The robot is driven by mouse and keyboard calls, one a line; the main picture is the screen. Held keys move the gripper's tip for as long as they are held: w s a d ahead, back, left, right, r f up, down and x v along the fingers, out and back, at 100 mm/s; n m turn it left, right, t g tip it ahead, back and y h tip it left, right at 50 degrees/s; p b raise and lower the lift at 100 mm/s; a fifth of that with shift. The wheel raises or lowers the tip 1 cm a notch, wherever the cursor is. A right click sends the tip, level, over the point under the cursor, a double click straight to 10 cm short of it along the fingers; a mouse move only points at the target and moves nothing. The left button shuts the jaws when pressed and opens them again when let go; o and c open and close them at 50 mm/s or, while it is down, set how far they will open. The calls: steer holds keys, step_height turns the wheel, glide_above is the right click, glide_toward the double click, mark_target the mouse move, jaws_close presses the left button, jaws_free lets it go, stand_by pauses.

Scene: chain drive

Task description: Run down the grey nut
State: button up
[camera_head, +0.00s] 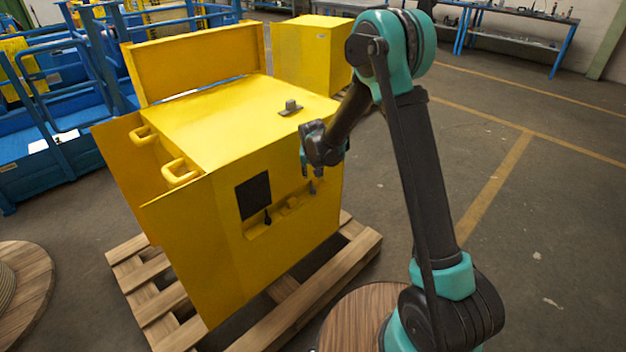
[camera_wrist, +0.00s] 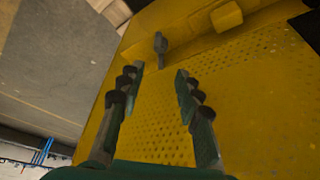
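A small grey part, which looks like the grey nut on its stud (camera_head: 312,187), stands at the right end of the ledge on the yellow cabinet's front. It shows upright in the wrist view (camera_wrist: 160,44), just beyond my fingertips and roughly midway between them. My gripper (camera_wrist: 159,73) is open and empty, its two fingers apart over the yellow perforated panel. In the head view my gripper (camera_head: 311,172) hangs beside the cabinet's front, just above the grey part. I cannot tell the nut's exact edges from its stud at this size.
The yellow cabinet (camera_head: 225,130) stands on a wooden pallet (camera_head: 300,300). Its front has a black panel (camera_head: 253,195), a dark knob (camera_head: 268,217) and yellow blocks (camera_head: 292,203) along the ledge. A grey fitting (camera_head: 290,107) sits on top. Floor to the right is open.

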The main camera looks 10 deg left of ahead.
steer(key=shift+v, duration=1.05)
steer(key=s+d+r, duration=0.4)
steer(key=s+d, duration=0.2)
steer(key=d, duration=0.3)
steer(key=s+d+r, duration=0.5)
steer(key=s+d, duration=0.1)
steer(key=d, duration=0.4)
steer(key=s+d, duration=0.3)
steer(key=s, duration=0.3)
steer(key=s+d+f, duration=0.1)
steer(key=s+d, duration=0.3)
steer(key=s, duration=0.3)
steer(key=s+d+m, duration=0.1)
steer(key=s+d, duration=0.3)
steer(key=s, duration=0.3)
steer(key=shift+s+d+f, duration=0.2)
steer(key=shift+s+f, duration=0.05)
steer(key=shift+f, duration=0.15)
